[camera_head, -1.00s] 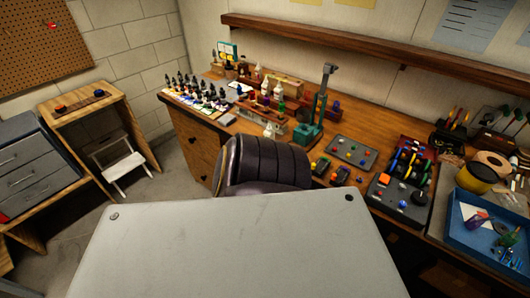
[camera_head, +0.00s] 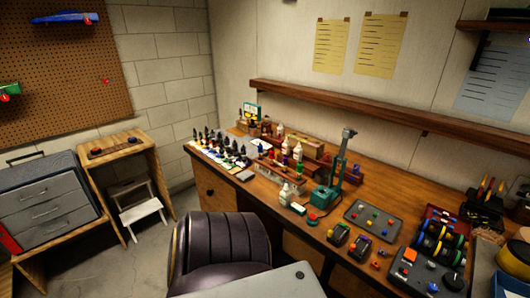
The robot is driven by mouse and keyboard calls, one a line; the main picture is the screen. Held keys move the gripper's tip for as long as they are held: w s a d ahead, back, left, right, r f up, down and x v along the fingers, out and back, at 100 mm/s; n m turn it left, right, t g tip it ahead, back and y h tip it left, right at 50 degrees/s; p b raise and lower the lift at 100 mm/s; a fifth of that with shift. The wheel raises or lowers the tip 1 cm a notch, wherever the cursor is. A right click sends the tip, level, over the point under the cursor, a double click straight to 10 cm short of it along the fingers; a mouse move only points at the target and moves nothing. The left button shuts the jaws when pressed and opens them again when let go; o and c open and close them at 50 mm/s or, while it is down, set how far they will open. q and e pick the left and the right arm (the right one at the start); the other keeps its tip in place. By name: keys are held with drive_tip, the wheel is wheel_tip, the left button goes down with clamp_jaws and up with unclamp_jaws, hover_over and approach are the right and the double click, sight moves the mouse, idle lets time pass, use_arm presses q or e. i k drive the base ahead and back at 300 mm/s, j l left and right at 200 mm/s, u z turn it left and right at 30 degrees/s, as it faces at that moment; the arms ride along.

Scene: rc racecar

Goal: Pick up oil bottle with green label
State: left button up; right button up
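Several small bottles stand on the wooden workbench. A white bottle (camera_head: 285,194) stands near the bench's front edge, left of the green tool stand (camera_head: 325,194). Another small bottle (camera_head: 297,153) stands behind it by the wooden rack, and a white one (camera_head: 281,131) stands further back. Their labels are too small for me to tell for certain which one is green. Neither of my grippers is in view.
A dark chair (camera_head: 218,245) stands against the bench front. Many small dark-capped paint bottles (camera_head: 222,147) fill the bench's left end. A grey control panel (camera_head: 375,216) and several small parts lie to the right. A wall shelf (camera_head: 380,118) runs above.

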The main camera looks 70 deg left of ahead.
sight(285, 197)
drive_tip(key=u, duration=0.5)
drive_tip(key=i+l+u, duration=0.1)
drive_tip(key=u, duration=0.35)
drive_tip(key=l+u, duration=0.1)
drive_tip(key=u, duration=0.4)
drive_tip(key=l+u, duration=0.15)
drive_tip(key=u, duration=0.35)
drive_tip(key=i+l+u, duration=0.1)
drive_tip(key=u, duration=0.35)
